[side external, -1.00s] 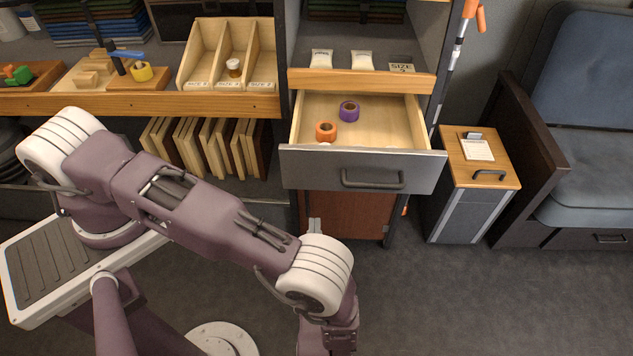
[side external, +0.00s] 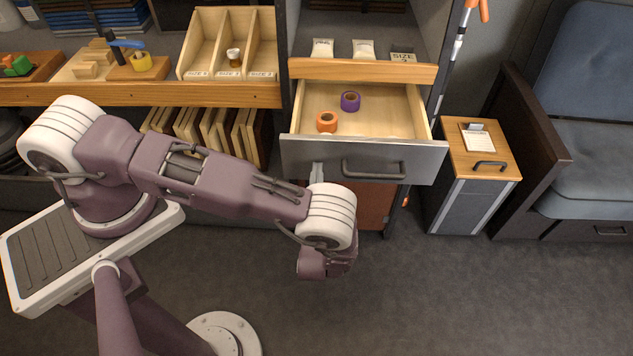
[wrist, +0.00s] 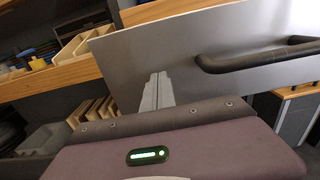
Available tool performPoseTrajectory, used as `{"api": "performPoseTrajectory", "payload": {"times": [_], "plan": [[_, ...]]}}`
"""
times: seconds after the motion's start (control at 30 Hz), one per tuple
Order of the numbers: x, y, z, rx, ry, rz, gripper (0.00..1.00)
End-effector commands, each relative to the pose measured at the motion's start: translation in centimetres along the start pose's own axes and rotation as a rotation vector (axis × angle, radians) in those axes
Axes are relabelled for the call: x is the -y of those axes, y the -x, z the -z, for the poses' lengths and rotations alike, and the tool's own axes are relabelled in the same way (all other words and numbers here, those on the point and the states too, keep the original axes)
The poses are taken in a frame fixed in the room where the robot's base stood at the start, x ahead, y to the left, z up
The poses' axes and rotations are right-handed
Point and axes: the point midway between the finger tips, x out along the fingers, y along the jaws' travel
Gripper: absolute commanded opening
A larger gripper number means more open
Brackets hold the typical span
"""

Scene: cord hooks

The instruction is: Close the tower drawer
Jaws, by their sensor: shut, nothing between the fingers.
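The tower drawer (side external: 300,155) is pulled out, with a grey front and a dark bar handle (side external: 373,168). An orange tape roll (side external: 327,122) and a purple tape roll (side external: 350,101) lie inside it. My gripper (side external: 317,170) is shut and empty, in front of the left part of the drawer front, left of the handle. In the wrist view the shut fingers (wrist: 157,92) point up at the grey drawer front (wrist: 190,50), with the handle (wrist: 255,57) to their right. I cannot tell whether the fingertips touch the front.
A wooden shelf edge (side external: 362,71) with small packets lies above the drawer. A wooden divided organizer (side external: 228,45) stands at the upper left. A small grey cabinet (side external: 470,195) with a wooden top stands to the right. The floor in front is clear.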

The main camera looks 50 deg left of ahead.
Motion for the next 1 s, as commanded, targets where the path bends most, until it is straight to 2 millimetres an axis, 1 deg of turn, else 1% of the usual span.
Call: {"api": "performPoseTrajectory", "payload": {"times": [0.37,0.47,0.53,0.67,1.0], "plan": [[0.0,-0.2,0.0,0.0,0.0,0.0,0.0],[0.0,-0.8,0.0,0.0,0.0,-0.001,0.0],[0.0,-1.7,0.0,0.001,0.0,-0.001,0.0],[-0.1,-4.1,0.0,0.001,0.001,-0.003,0.0],[-0.1,-13.1,0.0,0.002,0.001,-0.002,0.0]]}}
